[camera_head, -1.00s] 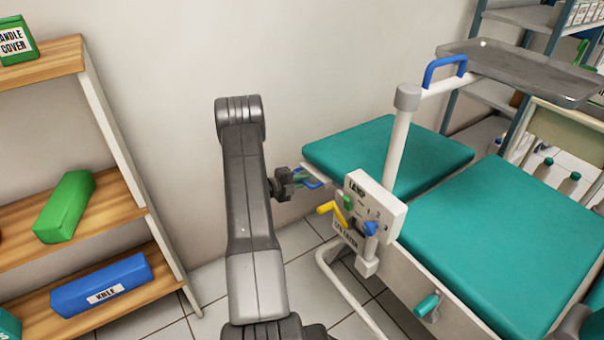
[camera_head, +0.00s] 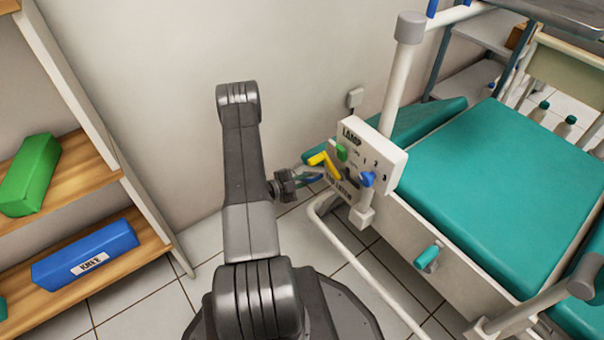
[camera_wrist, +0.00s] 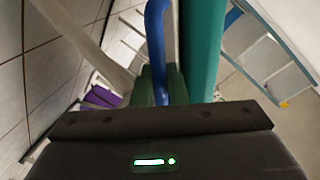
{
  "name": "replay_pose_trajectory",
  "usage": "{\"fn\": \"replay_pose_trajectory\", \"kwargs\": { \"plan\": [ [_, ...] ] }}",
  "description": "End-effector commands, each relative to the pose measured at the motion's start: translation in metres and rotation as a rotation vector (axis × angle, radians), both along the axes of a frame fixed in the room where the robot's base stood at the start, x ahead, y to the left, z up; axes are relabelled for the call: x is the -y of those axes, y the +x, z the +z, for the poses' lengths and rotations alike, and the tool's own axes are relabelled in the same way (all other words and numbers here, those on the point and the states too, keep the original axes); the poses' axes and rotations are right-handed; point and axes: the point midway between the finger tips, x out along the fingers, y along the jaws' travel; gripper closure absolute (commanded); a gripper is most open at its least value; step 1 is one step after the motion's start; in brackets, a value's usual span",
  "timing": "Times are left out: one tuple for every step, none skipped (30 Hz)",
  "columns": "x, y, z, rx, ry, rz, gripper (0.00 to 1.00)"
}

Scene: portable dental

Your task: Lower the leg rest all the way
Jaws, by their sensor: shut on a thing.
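The leg rest (camera_head: 425,118) is the teal pad at the far end of the chair. It slopes down from the seat pad (camera_head: 490,175), partly hidden by the lamp panel and post. My gripper (camera_head: 309,179) is at its near left side, low behind the panel. In the wrist view, its greenish fingers (camera_wrist: 160,88) are shut on a blue handle (camera_wrist: 156,40). The teal pad (camera_wrist: 203,45) shows edge-on beside the handle. In the head view, the handle is mostly hidden by the gripper and the yellow lever.
The lamp panel (camera_head: 358,155), with yellow lever (camera_head: 325,164) and blue knob (camera_head: 367,179), stands close right of my gripper. A white frame tube (camera_head: 350,255) runs below. A wooden shelf (camera_head: 95,265) is at left. Open tiled floor lies between.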

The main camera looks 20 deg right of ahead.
Motion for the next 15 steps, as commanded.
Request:
{"fn": "replay_pose_trajectory", "kwargs": {
  "plan": [
    [0.0005, -0.0029, -0.0037, -0.011, 0.001, -0.002, 1.00],
    [0.0006, -0.0034, -0.0042, -0.013, 0.001, -0.001, 1.00],
    [0.0008, -0.0040, -0.0046, -0.015, 0.001, -0.002, 1.00],
    [0.0009, -0.0043, -0.0049, -0.016, 0.000, -0.002, 1.00],
    [0.0009, -0.0046, -0.0051, -0.017, 0.001, -0.003, 1.00],
    [0.0010, -0.0050, -0.0054, -0.018, 0.002, -0.003, 1.00],
    [0.0010, -0.0053, -0.0056, -0.018, 0.002, -0.003, 1.00],
    [0.0011, -0.0055, -0.0058, -0.020, 0.002, -0.004, 1.00],
    [0.0011, -0.0057, -0.0061, -0.020, 0.003, -0.004, 1.00],
    [0.0011, -0.0060, -0.0063, -0.020, 0.003, -0.004, 1.00],
    [0.0012, -0.0062, -0.0065, -0.021, 0.003, -0.005, 1.00],
    [0.0013, -0.0065, -0.0068, -0.021, 0.004, -0.006, 1.00],
    [0.0013, -0.0068, -0.0070, -0.022, 0.004, -0.005, 0.86],
    [0.0013, -0.0070, -0.0071, -0.022, 0.004, -0.005, 0.80],
    [0.0013, -0.0069, -0.0072, -0.022, 0.004, -0.005, 0.72]
  ]
}}
